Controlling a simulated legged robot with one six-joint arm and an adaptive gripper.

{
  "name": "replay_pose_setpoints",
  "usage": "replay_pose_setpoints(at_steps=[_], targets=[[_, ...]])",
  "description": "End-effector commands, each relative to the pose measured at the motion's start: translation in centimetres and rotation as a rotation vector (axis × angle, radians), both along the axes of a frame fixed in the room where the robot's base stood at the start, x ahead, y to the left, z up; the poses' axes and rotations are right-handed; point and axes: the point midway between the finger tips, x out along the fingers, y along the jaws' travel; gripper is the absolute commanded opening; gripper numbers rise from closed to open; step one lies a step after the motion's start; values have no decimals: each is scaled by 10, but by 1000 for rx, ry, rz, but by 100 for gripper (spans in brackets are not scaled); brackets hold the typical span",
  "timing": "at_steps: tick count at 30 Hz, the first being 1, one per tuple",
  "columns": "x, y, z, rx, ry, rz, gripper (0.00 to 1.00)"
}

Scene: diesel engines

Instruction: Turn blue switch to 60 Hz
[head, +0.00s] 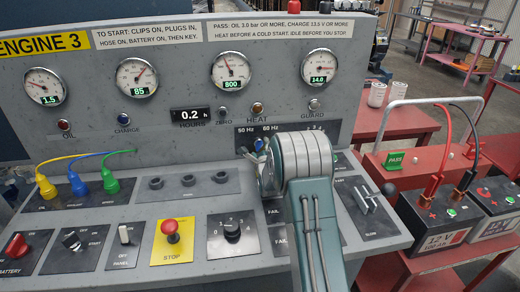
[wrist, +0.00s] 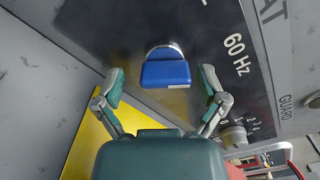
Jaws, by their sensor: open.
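The blue switch (head: 259,144) is on the dark panel under the HEAT lamp, below the printed 50 Hz and 60 Hz marks (head: 269,128). My arm and gripper (head: 265,172) hide much of it in the head view. In the wrist view the blue switch (wrist: 166,73) shows as a broad blue block on a round pale base, with the 60 Hz mark (wrist: 237,54) to its right. My gripper (wrist: 161,81) is open, with one finger on each side of the blue switch and a gap on both sides. Which mark the switch points to I cannot tell.
The ENGINE 3 console has gauges above. A red STOP button (head: 172,230), a rotary knob (head: 232,231) and a lever (head: 368,200) sit on the lower panel. Coloured plugs (head: 78,184) are at left. Batteries (head: 438,220) stand on a red cart at right.

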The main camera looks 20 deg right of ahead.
Motion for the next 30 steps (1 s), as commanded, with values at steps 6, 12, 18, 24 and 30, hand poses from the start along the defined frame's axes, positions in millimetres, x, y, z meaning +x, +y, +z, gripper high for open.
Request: replay_pose_setpoints(at_steps=[6,12,18,24,30], targets=[[-10,2,2,-1,-2,0,91],[-41,12,2,0,-1,-1,91],[-77,22,0,0,1,0,91],[-105,31,0,-1,1,1,91],[-115,34,-1,-1,2,0,91]])
